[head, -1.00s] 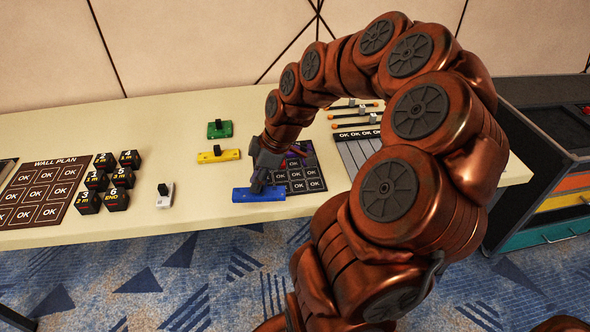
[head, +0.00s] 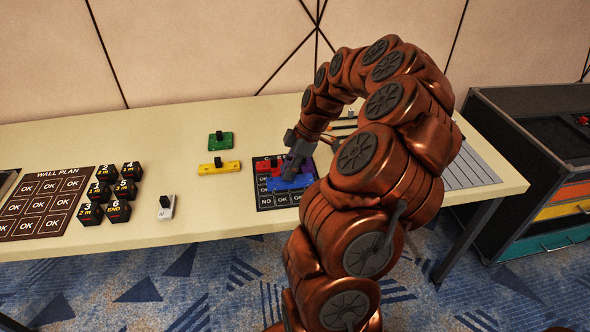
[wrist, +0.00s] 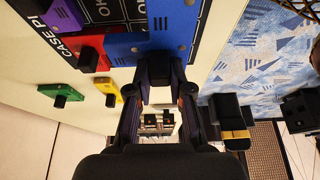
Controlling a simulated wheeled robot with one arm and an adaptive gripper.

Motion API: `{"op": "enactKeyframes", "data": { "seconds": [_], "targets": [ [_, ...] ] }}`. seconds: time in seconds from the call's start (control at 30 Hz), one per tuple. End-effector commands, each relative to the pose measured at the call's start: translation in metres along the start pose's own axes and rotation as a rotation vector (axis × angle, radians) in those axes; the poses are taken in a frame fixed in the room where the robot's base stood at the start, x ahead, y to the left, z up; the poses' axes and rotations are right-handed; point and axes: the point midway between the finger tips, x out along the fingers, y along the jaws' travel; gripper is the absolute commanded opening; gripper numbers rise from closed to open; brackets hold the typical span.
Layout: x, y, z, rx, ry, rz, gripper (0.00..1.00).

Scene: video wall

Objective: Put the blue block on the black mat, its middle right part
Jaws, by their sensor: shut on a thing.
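The blue block (head: 290,183) is at the middle right part of the black mat (head: 266,203). It also shows in the wrist view (wrist: 172,22), with white OK cells around it. My gripper (head: 298,158) is shut on the block's dark knob, and in the wrist view its fingers (wrist: 158,82) close around that knob. Whether the block touches the mat or hangs just above it, I cannot tell. A red block (head: 268,167) lies on the mat's far part, close beside the blue one; it shows in the wrist view (wrist: 82,47). My arm and gripper hide part of the mat.
A yellow block (head: 219,168) and a green block (head: 220,141) lie left of the mat. A white block (head: 166,208) and several black cubes (head: 118,209) stand farther left, by the wall plan board (head: 45,204). A striped panel (head: 462,168) lies to the right.

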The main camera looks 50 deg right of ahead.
Motion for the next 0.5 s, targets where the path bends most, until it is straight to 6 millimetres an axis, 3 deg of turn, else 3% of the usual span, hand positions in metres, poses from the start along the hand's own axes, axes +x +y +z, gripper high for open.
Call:
{"op": "enactKeyframes", "data": {
  "seconds": [0.2, 0.5],
  "targets": [
    [-0.005, 0.02, 0.015, 0.002, 0.0, 0.003, 0.0],
    [-0.005, 0.028, 0.021, 0.001, 0.0, 0.0, 0.0]
  ]
}}
